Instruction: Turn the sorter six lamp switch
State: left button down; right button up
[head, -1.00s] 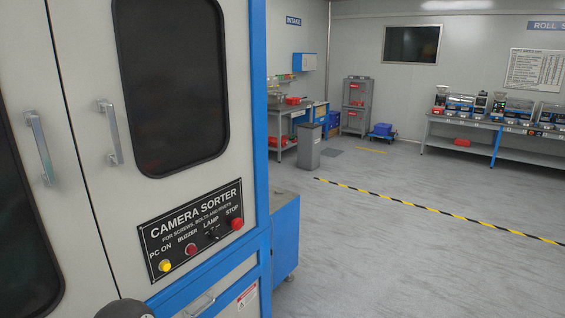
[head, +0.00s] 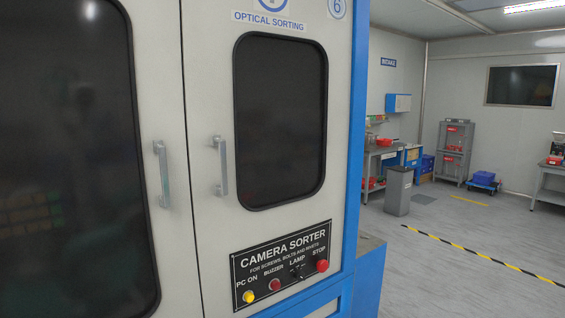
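The lamp switch (head: 298,272) is a small black knob under the word LAMP. It sits between the red buzzer lamp (head: 275,285) and the red stop button (head: 322,266). A yellow PC ON button (head: 249,297) is at the panel's left. The knob's exact angle is too small to tell. Neither of my grippers is in view.
Two cabinet doors have upright metal handles (head: 221,166) and dark windows (head: 280,120). A blue-sided unit (head: 368,280) stands just right of the cabinet. Beyond are a grey bin (head: 398,191), a workbench and shelves. The floor (head: 450,270) at right is open, crossed by a black-and-yellow line.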

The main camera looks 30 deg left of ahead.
aim_at(299, 274)
jog(key=z, duration=1.1)
jog(key=i, duration=0.15)
jog(key=u, duration=3.35)
jog(key=k, duration=0.45)
jog(key=z, duration=0.8)
jog(key=i, duration=0.45)
jog(key=u, duration=0.15)
